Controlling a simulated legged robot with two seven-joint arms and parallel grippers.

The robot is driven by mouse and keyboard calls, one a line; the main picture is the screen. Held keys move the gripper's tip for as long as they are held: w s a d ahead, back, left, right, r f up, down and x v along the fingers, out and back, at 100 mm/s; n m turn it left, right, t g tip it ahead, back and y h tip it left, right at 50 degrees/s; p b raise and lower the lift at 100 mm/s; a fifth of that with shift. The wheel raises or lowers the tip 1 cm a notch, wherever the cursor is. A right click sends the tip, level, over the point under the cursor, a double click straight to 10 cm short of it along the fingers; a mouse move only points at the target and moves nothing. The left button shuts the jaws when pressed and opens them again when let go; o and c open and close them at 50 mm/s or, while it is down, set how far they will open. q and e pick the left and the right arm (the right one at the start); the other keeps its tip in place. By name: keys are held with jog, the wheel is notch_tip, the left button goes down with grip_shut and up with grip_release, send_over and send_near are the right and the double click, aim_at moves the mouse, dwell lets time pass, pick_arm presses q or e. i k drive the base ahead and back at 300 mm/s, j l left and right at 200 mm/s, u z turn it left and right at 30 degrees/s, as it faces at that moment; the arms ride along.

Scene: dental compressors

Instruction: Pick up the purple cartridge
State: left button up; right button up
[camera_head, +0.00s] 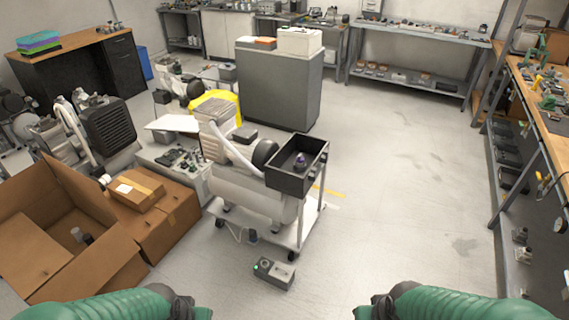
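A small purple-topped item (300,160), which looks like the purple cartridge, stands in a black open bin (291,182). Its lower part looks dark, and fine detail is too small to tell. The bin sits at the right end of a white wheeled cart (311,222) with a compressor on it. My green left arm shows at the bottom left and my green right arm at the bottom right. Both arms are well apart from the cart. Neither gripper's fingers show in the view.
A small grey box (273,273) with a green light lies on the floor before the cart. A grey cabinet (278,88) stands behind the cart. A workbench (541,115) runs along the right. The floor between cart and workbench is clear.

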aim_at(300, 159)
jog(key=i+l+u, duration=0.1)
jog(key=u, duration=0.35)
jog(key=i+l+u, duration=0.15)
jog(key=u, duration=0.3)
jog(key=i+l+u, duration=0.1)
jog(key=l+u, duration=0.15)
jog(key=u, duration=0.15)
jog(key=l+u, duration=0.25)
jog(key=u, duration=0.2)
jog(key=l+u, duration=0.15)
jog(key=l, duration=0.65)
jog(key=i+l+u, duration=0.15)
jog(key=l, duration=0.7)
jog(key=l+u, duration=0.15)
jog(key=l, duration=0.6)
jog(key=k+l+u, duration=0.15)
jog(key=l, duration=0.65)
jog(key=k+l+u, duration=0.15)
jog(key=l, duration=0.7)
jog(key=i, duration=0.05)
